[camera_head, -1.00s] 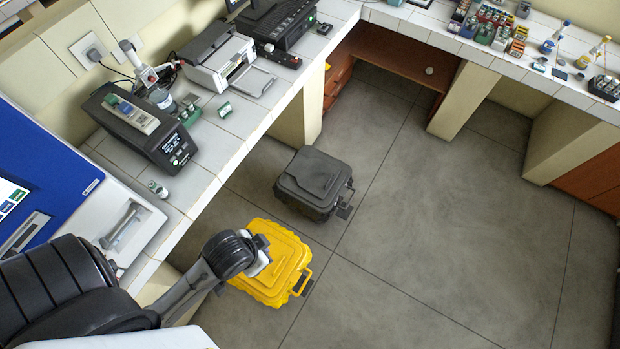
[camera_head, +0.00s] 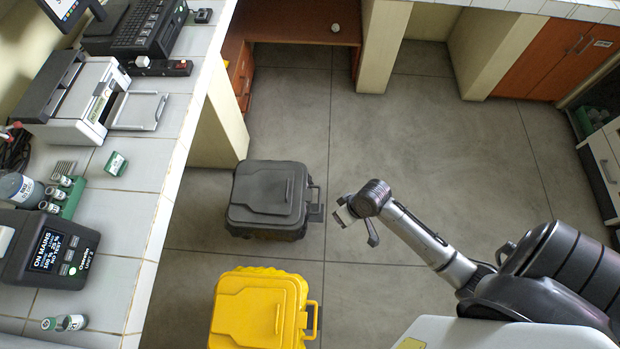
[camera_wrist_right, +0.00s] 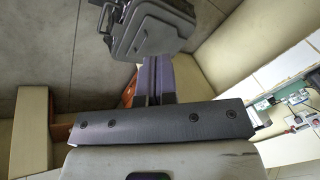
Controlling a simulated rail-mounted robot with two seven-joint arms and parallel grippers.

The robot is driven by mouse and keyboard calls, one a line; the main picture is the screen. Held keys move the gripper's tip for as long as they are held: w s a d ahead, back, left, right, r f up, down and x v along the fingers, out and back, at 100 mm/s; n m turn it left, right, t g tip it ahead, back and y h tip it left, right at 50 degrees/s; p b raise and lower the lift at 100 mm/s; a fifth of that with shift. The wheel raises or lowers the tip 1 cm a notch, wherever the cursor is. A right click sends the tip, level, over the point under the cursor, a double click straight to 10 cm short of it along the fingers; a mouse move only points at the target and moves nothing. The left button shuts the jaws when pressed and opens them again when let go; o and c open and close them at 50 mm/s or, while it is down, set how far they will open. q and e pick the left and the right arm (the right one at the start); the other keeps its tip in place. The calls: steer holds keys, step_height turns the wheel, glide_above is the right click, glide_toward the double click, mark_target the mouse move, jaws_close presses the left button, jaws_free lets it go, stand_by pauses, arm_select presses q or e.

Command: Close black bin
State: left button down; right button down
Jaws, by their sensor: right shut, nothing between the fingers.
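The black bin (camera_head: 268,198) stands on the floor beside the bench. Its lid looks flat over the top, and its handle and pedal side face right. It also shows upside down at the top of the right wrist view (camera_wrist_right: 155,28). My right gripper (camera_head: 343,216) is a short way right of the bin in the head view, apart from it as far as I can tell. Its fingers (camera_wrist_right: 157,78) are shut with nothing between them and point towards the bin. My left gripper is out of view.
A yellow bin (camera_head: 255,308) stands on the floor just in front of the black bin. The tiled bench (camera_head: 125,225) with a printer (camera_head: 75,98) runs along the left. Open floor (camera_head: 430,130) lies to the right and behind.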

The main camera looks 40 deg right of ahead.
steer(key=w+d+f+m+t+y+b, duration=0.1)
steer(key=w+d+f+m+b, duration=0.2)
steer(key=f+b, duration=0.6)
steer(key=w+d+f+y+b, duration=0.1)
steer(key=w+d+f+b, duration=0.4)
steer(key=f, duration=0.6)
steer(key=m+t+y+b, duration=0.1)
steer(key=m+t+b, duration=0.3)
steer(key=b, duration=1.6)
glide_toward(305, 197)
steer(key=shift+m+g, duration=0.6)
steer(key=shift+m, duration=0.1)
steer(key=f, duration=0.2)
steer(key=w+f, duration=0.1)
steer(key=f, duration=0.1)
steer(key=shift+a+f, duration=0.1)
steer(key=shift+a, duration=0.25)
steer(key=shift+w+a+b, duration=0.8)
steer(key=shift+w+a, duration=0.2)
steer(key=shift+w, duration=0.05)
steer(key=shift+w+a+r, duration=0.2)
steer(key=shift+w+a, duration=0.1)
steer(key=shift+w, duration=0.05)
steer(key=shift+w+a, duration=0.1)
